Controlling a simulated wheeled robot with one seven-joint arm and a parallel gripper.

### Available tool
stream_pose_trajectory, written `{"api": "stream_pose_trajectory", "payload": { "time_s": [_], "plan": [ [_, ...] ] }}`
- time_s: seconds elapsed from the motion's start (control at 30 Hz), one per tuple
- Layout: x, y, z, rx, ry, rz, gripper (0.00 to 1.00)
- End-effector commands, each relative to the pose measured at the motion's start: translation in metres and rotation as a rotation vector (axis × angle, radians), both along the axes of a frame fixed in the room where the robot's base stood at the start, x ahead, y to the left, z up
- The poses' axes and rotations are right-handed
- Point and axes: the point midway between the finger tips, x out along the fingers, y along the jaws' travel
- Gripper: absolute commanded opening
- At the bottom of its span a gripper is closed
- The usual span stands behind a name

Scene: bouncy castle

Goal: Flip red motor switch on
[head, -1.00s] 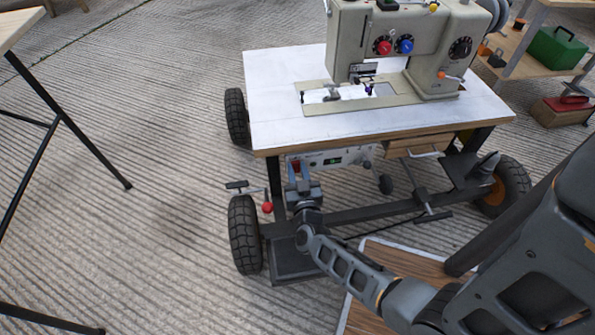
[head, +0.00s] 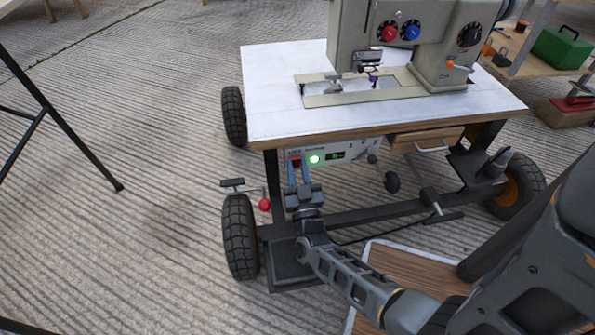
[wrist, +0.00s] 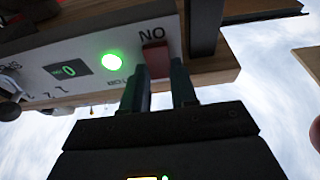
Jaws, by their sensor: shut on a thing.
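The red motor switch (wrist: 155,60) is on the white control panel (wrist: 40,80) under the sewing table, beside the letters "ON", which appear upside down in the wrist view. My gripper (wrist: 158,68) has its two fingers at either side of the switch, shut on it. Next to the switch a round green light (wrist: 112,62) glows brightly, and it also shows in the head view (head: 314,159). In the head view my gripper (head: 298,168) reaches up to the panel's left end, and the red switch (head: 296,159) shows just above the fingers.
A sewing machine (head: 440,50) stands on the wheeled white table (head: 275,100) above the panel. A red ball knob (head: 264,204) and a tyre (head: 241,235) are left of my gripper. A wooden drawer (head: 425,140) is to the right. Open floor lies at the left.

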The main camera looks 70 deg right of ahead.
Motion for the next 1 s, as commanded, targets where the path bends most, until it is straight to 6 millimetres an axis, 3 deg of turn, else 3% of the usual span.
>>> {"api": "stream_pose_trajectory", "payload": {
  "time_s": [0.13, 0.17, 0.4, 0.73, 1.0],
  "plan": [
    [0.0, 0.0, 0.0, 0.002, 0.001, 0.001, 0.0],
    [0.0, 0.0, 0.0, 0.002, 0.001, 0.001, 0.29],
    [0.0, 0.0, 0.0, 0.002, 0.001, 0.0, 0.53],
    [-0.003, 0.005, -0.001, 0.002, 0.003, 0.001, 0.53],
    [-0.023, 0.038, -0.013, 0.002, 0.004, 0.0, 0.53]
  ]
}}
